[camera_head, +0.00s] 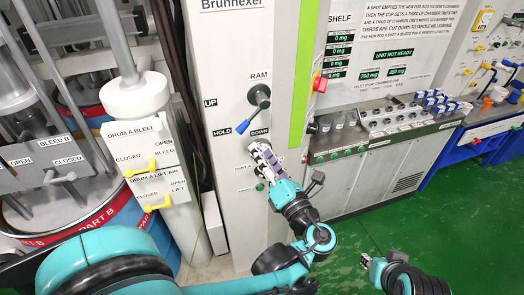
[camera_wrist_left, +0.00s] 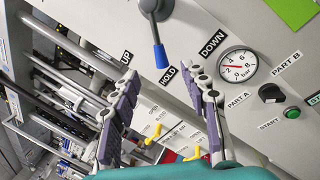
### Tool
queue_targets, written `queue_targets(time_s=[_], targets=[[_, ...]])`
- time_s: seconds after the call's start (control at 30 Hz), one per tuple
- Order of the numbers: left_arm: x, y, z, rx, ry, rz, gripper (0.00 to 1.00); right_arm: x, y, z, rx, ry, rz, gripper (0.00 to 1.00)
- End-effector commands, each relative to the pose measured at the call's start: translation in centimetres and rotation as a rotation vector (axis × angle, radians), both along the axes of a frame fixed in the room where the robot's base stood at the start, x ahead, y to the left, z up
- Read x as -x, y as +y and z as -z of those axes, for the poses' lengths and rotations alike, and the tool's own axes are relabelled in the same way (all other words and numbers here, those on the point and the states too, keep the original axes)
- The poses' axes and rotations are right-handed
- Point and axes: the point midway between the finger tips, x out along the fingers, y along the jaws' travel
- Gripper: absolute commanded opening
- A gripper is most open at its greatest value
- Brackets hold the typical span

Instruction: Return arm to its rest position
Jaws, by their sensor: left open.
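My left gripper (camera_head: 265,158) is in front of the grey ram panel, below the RAM lever. Its fingers are spread with nothing between them, as the left wrist view (camera_wrist_left: 163,105) shows. The RAM lever (camera_head: 252,110) has a black hub and a blue-tipped handle. The handle points at the HOLD label, and in the left wrist view the lever (camera_wrist_left: 157,35) stands beyond and apart from the fingertips.
A pressure gauge (camera_wrist_left: 237,66) and a black selector (camera_wrist_left: 271,93) are on the panel. Yellow valve handles (camera_head: 142,168) stand out at the left by the drum (camera_head: 100,225). A bench with a cup row (camera_head: 385,115) is at the right. Green floor (camera_head: 450,215) is open there.

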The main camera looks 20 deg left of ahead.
Motion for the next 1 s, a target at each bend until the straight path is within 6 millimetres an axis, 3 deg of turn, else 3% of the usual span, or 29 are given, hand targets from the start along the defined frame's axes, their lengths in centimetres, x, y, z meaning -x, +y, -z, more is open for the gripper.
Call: queue_targets(time_s=[0.33,0.47,0.57,0.7,0.83,1.0], targets=[[0.0,0.3,0.3,0.022,-0.003,0.0,0.45,0.0,0.0,0.1,0.0,0.0,0.0,0.3],[0.2,2.7,2.9,0.23,-0.042,-0.008,0.45,0.0,0.0,1.1,0.0,0.0,0.0,0.3],[1.1,5.6,7.1,0.567,-0.128,-0.05,0.45,0.0,0.0,2.5,0.0,0.0,0.0,0.3],[3.9,8.6,13.7,1.151,-0.347,-0.214,0.45,0.0,0.0,4.7,0.0,0.0,0.0,0.3],[7.2,9.1,19.0,1.664,-0.636,-0.468,0.45,0.0,0.0,6.5,0.0,0.0,0.0,0.3],[11.1,7.2,23.6,2.209,-1.11,-0.927,0.45,0.0,0.0,8.7,0.0,0.0,0.0,0.3]])
